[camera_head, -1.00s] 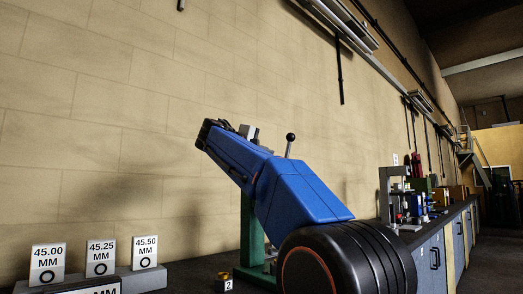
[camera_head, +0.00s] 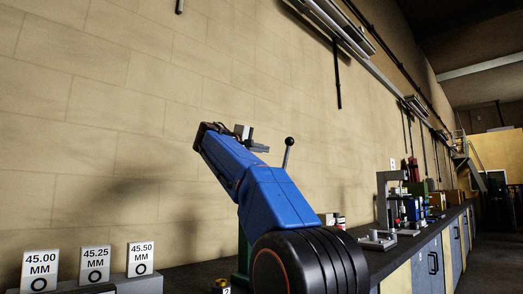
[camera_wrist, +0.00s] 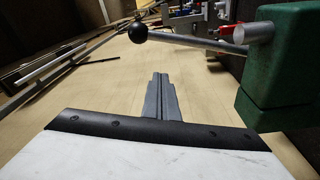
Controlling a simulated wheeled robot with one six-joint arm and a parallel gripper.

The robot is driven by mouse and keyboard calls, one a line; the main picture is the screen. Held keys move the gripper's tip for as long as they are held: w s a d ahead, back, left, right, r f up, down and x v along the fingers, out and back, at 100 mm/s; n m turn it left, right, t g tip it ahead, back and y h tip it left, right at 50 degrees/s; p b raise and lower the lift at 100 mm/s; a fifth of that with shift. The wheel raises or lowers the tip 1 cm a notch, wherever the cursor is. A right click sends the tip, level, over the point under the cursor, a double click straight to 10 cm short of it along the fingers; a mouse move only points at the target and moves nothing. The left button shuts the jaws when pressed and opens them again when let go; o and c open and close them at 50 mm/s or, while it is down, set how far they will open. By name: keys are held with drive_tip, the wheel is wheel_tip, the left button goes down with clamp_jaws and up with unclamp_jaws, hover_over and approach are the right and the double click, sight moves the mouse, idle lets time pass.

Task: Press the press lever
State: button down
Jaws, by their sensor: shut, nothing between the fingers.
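The press lever (camera_head: 286,155) is a thin metal rod with a black ball knob at its upper end. It stands up just right of my arm in the head view, its lower part hidden behind the arm. In the wrist view the lever (camera_wrist: 185,40) runs from the knob at upper left to the green press (camera_wrist: 285,75) at the right. My gripper (camera_head: 264,149) is left of the knob in the head view, apart from it in the picture. In the wrist view my gripper (camera_wrist: 160,76) is shut and empty, its tips below the knob in the picture.
Marked size blocks (camera_head: 94,265) stand on the bench at lower left. A grey stand (camera_head: 389,200) and several small items stand farther along the bench at right. The tan wall is behind. My arm hides most of the green press in the head view.

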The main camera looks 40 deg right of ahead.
sight(284, 171)
drive_tip(key=x, duration=0.7)
drive_tip(key=shift+s+a+f, duration=0.1)
drive_tip(key=shift+s+f, duration=0.05)
drive_tip(key=shift+s, duration=0.5)
drive_tip(key=shift+s+a+f, duration=0.1)
drive_tip(key=shift+s+f, duration=0.1)
drive_tip(key=shift+s, duration=0.45)
drive_tip(key=shift+s+a+f, duration=0.1)
drive_tip(key=shift+s+f, duration=0.05)
drive_tip(key=shift+s, duration=0.5)
